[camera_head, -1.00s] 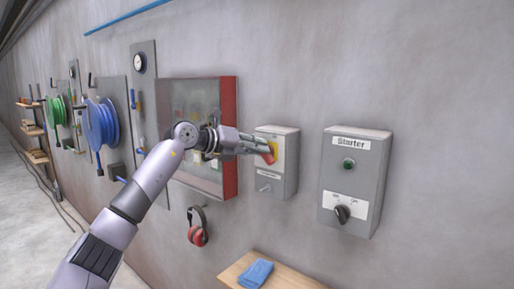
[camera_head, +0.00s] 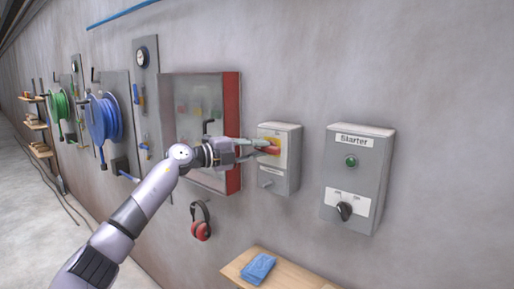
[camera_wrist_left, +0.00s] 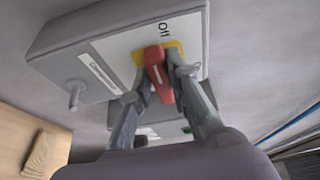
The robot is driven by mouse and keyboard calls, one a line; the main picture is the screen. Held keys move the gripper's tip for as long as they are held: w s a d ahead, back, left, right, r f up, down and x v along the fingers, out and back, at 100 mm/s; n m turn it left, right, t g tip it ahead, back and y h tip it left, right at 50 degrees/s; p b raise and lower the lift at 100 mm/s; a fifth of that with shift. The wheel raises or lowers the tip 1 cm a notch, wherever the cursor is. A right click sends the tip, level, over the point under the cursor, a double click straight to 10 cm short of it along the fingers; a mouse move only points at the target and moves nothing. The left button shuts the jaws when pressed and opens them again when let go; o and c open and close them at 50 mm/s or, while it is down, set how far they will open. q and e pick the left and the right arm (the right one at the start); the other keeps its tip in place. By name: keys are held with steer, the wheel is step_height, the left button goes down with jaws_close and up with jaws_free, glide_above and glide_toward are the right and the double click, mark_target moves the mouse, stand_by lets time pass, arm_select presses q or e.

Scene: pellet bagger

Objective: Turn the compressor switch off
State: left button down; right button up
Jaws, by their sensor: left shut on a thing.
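The compressor switch is a red handle (camera_wrist_left: 158,70) on a yellow plate (camera_wrist_left: 174,48), mounted on a grey wall box (camera_head: 284,182). In the wrist view the word "Off" is printed beside the yellow plate, and a white label strip is on the box face. My left gripper (camera_head: 262,149) is at the handle from the left, its fingers on either side of it and shut on it. In the head view the fingers partly hide the handle, which looks roughly level. My right gripper is not in view.
A grey Starter box (camera_head: 357,190) with a green button and black knob is to the right. A red-edged cabinet (camera_head: 232,130) is close behind my left wrist. Red earmuffs (camera_head: 201,222) hang below. A wooden shelf (camera_head: 300,280) holds a blue cloth (camera_head: 258,268).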

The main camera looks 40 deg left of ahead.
arm_select(q)
steer(key=shift+n, duration=0.3)
steer(key=c, duration=1.8)
jaws_free()
steer(key=shift+o, duration=1.4)
steer(key=shift+w+d+f, duration=0.1)
steer(key=shift+w+d, duration=0.05)
steer(key=shift+w, duration=0.05)
steer(key=v, duration=1.2)
steer(key=shift+f, duration=0.2)
